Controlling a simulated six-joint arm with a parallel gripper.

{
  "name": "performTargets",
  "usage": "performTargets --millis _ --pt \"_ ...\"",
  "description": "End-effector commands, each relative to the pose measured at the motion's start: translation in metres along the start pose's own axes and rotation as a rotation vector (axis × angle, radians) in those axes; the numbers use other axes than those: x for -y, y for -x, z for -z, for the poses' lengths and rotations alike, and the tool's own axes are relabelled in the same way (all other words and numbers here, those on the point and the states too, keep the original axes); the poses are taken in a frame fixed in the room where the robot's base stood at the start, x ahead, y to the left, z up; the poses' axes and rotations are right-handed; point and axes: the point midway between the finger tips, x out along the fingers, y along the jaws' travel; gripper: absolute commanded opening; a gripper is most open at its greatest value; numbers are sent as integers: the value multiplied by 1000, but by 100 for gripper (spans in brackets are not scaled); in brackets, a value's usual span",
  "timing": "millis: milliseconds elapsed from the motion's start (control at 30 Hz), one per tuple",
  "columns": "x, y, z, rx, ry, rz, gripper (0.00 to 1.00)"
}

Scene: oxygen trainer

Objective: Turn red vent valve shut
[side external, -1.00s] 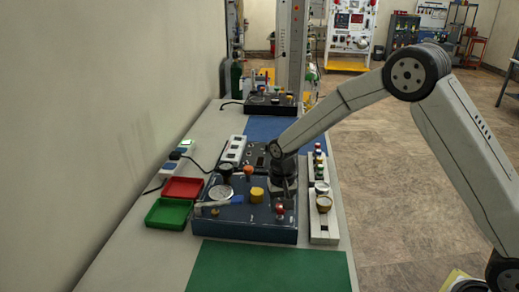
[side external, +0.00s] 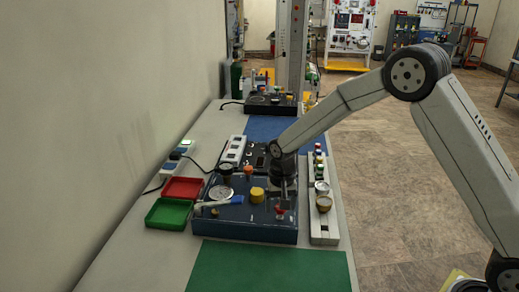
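A small red knob (side external: 280,210), which looks like the red vent valve, is at the front right of the dark blue trainer panel (side external: 265,231). My gripper (side external: 284,201) points down over it, with its fingers at or very close to the knob. The view is too small to tell whether the fingers touch the knob or how far apart they are. Part of the knob is hidden by the fingers.
A yellow knob (side external: 257,195), a round gauge (side external: 220,192) and a blue-grey lever (side external: 222,202) are left on the panel. Red (side external: 183,188) and green (side external: 168,213) trays lie further left. A pale rail (side external: 324,228) with fittings stands right. The green mat (side external: 270,268) in front is clear.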

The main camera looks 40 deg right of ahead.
Motion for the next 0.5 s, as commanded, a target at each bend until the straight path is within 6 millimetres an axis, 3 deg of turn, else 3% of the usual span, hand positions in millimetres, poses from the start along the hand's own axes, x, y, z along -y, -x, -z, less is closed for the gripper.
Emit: performTargets --millis 267,500 --pt "0 6 0 0 1 0 84" --pt "0 32 0 -2 1 1 84"
